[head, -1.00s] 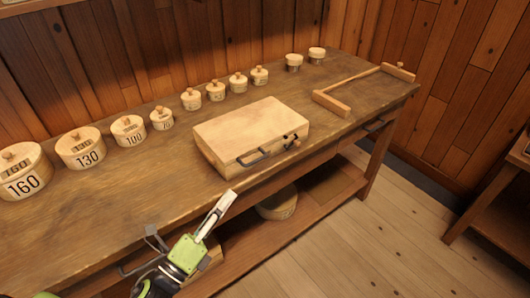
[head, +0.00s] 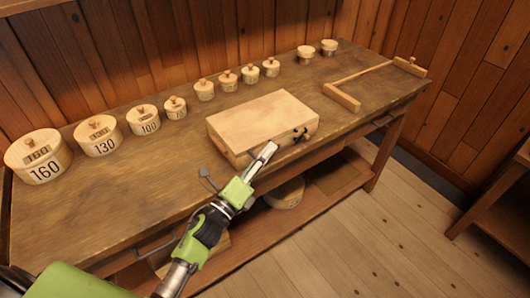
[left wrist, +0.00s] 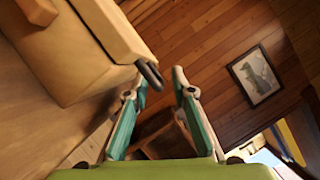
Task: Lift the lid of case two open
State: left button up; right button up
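A light wooden case (head: 262,118) with a flat lid lies closed on the workbench in the head view. Dark latch parts (head: 301,134) show on its front right side. No number shows on it. My left gripper (head: 268,150) is at the case's front side, in front of its handle. In the left wrist view the case (left wrist: 75,50) fills the upper left, and its dark handle (left wrist: 150,74) sticks out near one fingertip. My right gripper is in neither view.
Several round lidded wooden boxes, one marked 160 (head: 38,157), line the back of the workbench (head: 130,200). A wooden frame-like tool (head: 372,76) lies at the right end.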

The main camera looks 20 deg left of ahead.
pick_arm(q)
grip_shut()
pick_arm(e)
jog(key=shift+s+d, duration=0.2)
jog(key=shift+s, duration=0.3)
pick_arm(q)
jog(key=shift+r, duration=0.15)
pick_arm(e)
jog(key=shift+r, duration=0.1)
